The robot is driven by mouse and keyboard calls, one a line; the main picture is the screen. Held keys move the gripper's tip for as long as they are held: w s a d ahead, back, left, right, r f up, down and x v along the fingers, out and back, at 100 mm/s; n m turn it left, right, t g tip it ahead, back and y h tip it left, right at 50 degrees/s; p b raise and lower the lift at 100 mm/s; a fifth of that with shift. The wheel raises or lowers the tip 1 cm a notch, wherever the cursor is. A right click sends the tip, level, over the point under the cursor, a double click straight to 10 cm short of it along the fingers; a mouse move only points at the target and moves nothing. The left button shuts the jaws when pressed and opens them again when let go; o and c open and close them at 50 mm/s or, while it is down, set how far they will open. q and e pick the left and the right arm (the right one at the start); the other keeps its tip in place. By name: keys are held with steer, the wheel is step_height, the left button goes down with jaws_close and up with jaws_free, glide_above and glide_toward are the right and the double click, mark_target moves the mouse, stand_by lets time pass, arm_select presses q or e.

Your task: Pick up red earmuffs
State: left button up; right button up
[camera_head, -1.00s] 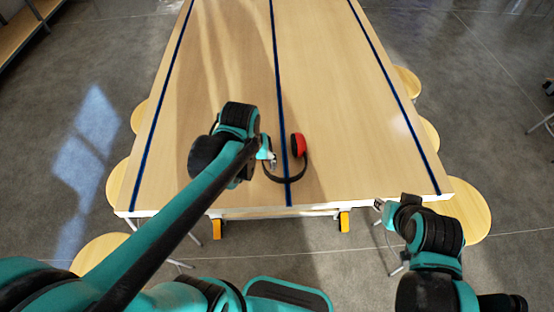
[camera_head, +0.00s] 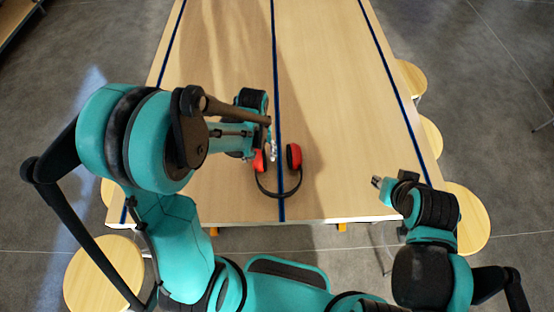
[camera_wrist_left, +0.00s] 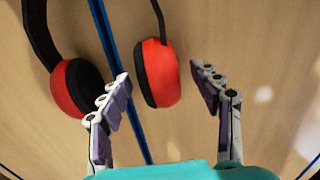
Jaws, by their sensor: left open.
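The red earmuffs (camera_head: 294,157) lie on the wooden table, two red cups with black pads joined by a black band that curves toward the table's near edge. My left gripper (camera_head: 272,152) is at the far side of the earmuffs, close to the left cup, which it partly hides. In the left wrist view, my left gripper (camera_wrist_left: 161,78) is open, with one red cup of the earmuffs (camera_wrist_left: 168,75) between and just beyond its fingertips. The other cup lies outside the fingers to the left. I cannot tell whether a finger touches the cup. My right gripper (camera_head: 379,183) is near the table's right front corner, its jaws too small to judge.
The table (camera_head: 340,90) is otherwise clear, with dark blue stripes along it. Round stools stand along its sides, one at the front left (camera_head: 104,274) and one at the right (camera_head: 466,218). Grey floor lies around.

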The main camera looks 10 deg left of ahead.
arm_select(q)
steer(key=shift+s+f, duration=0.1)
steer(key=shift+f, duration=0.05)
steer(key=c, duration=1.4)
